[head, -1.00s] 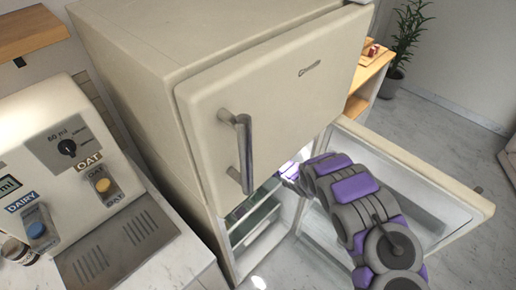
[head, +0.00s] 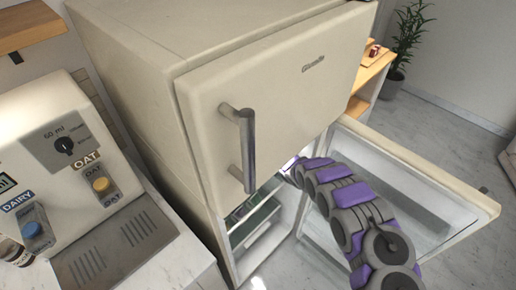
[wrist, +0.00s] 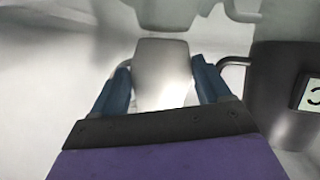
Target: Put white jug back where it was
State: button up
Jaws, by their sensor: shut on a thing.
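In the wrist view, my gripper (wrist: 163,82) has its two blue fingers on either side of a pale, smooth upright piece of the white jug (wrist: 163,70), and is shut on it. The jug's full outline and base cannot be made out. In the head view, my arm reaches into the open lower compartment of the cream fridge (head: 275,85). The gripper and the jug are hidden there behind the upper door and my arm.
A dark grey jug (wrist: 285,120) with a white label stands close to the right of my gripper. The open lower fridge door (head: 470,195) is to the right of my arm. The upper door is shut. A milk dispenser (head: 45,115) stands on the counter at left.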

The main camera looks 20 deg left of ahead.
jog(key=shift+d+f, duration=0.1)
jog(key=shift+f, duration=0.15)
jog(key=o, duration=1.1)
jog(key=shift+c, duration=0.2)
jog(key=p+v, duration=0.2)
jog(key=v, duration=1)
